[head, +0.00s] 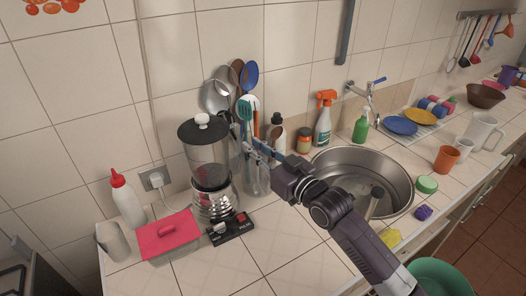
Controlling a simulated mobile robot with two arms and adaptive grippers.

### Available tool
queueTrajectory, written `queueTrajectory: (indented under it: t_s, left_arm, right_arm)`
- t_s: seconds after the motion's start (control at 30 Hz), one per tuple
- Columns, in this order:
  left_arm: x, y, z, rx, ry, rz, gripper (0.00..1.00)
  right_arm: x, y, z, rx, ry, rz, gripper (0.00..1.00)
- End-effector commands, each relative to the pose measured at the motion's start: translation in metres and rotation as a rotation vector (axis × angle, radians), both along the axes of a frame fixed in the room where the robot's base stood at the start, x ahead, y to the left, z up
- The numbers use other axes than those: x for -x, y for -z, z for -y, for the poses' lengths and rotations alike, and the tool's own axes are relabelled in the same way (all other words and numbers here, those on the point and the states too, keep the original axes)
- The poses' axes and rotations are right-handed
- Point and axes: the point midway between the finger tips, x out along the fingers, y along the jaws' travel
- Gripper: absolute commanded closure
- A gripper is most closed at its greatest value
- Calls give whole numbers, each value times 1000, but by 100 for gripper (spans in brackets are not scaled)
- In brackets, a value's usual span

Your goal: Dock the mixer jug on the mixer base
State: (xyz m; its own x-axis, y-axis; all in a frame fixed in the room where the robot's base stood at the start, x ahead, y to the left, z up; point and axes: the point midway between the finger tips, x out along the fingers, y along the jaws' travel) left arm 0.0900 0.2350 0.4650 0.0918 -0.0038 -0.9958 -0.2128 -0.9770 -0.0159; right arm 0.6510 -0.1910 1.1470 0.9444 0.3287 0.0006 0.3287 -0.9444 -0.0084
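The mixer jug (207,157) is clear, with a black lid and white knob. I cannot tell whether the jug is fully seated or slightly above the base. My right gripper (250,146) reaches in from the right, with its fingertips at the jug's handle side. The handle is mostly hidden by the fingers, and whether they grip it is unclear. My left gripper is out of view.
A utensil holder (256,180) stands close behind the gripper. A red-lidded box (168,236) and white bottle (127,200) are left of the base. The sink (364,179) lies to the right. The counter in front of the control panel is clear.

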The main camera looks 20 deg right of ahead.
Motion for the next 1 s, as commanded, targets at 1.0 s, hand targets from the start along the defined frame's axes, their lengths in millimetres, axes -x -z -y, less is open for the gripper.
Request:
queueTrajectory:
  t_s: [1.0]
  left_arm:
    - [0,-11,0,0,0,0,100]
  right_arm:
    - [33,2,10,-6,-1,-3,85]
